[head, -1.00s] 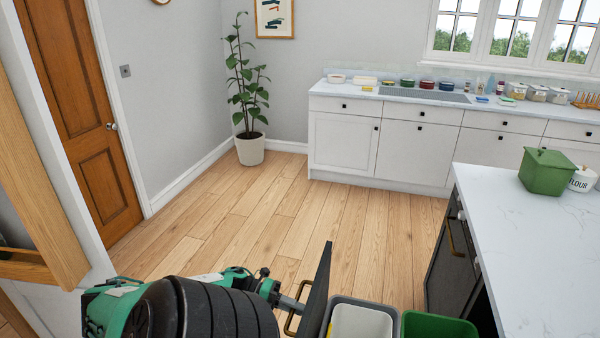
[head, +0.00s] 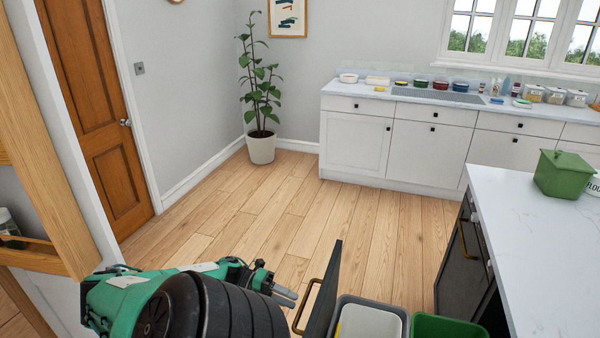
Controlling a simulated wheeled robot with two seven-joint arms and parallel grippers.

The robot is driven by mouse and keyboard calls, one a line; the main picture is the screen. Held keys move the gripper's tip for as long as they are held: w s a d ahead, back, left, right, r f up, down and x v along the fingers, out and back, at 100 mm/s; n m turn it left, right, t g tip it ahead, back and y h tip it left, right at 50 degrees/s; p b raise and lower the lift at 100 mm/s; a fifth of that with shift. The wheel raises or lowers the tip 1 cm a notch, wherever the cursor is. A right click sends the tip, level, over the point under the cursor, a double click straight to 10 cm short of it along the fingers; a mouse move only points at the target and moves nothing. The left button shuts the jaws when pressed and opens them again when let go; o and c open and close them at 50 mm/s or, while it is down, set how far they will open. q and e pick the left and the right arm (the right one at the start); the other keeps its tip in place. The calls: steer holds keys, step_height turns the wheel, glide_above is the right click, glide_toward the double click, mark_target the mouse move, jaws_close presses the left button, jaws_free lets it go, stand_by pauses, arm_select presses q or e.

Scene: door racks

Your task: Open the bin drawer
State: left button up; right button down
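The bin drawer stands pulled out at the bottom of the head view, its dark front panel (head: 323,293) seen edge-on. A brass handle (head: 306,306) is on the panel's left face. Behind the panel sit a grey bin (head: 399,312) with a pale inside and a green bin (head: 450,327), both cut by the lower edge. My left gripper (head: 286,296) is just left of the handle, apart from it and empty. Its two fingers show as separate prongs. My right gripper is not in view.
The island counter (head: 540,240) is at the right, with a green lidded box (head: 562,174) on it. Another dark cabinet front with a brass handle (head: 463,240) is below it. Wood floor (head: 250,220) lies clear ahead. A wooden frame (head: 45,150) stands at left.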

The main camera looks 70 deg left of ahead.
arm_select(q)
steer(key=b+v, duration=0.1)
steer(key=v, duration=0.8)
steer(key=shift+f, duration=0.1)
